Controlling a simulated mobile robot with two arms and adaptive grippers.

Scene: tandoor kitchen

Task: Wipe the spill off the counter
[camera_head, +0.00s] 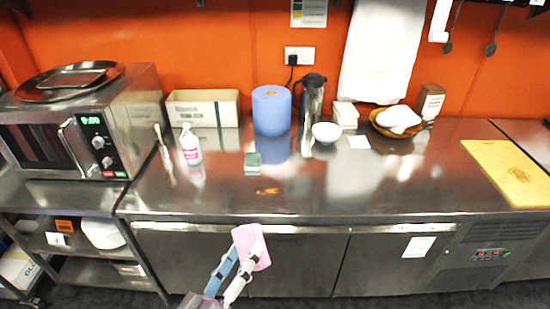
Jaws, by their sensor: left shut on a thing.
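The spill is a small orange-brown smear (267,191) on the steel counter (330,190), left of the middle and near the front. My left gripper (243,260) is in front of the counter's front edge, below the spill in the picture. It is shut on a flat pink cloth or sponge (252,240); I cannot tell which. The pink thing is apart from the spill. My right gripper is not in view.
A small green block (252,160) stands just behind the spill. A cutting board (510,172) lies right. The front middle counter is clear.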

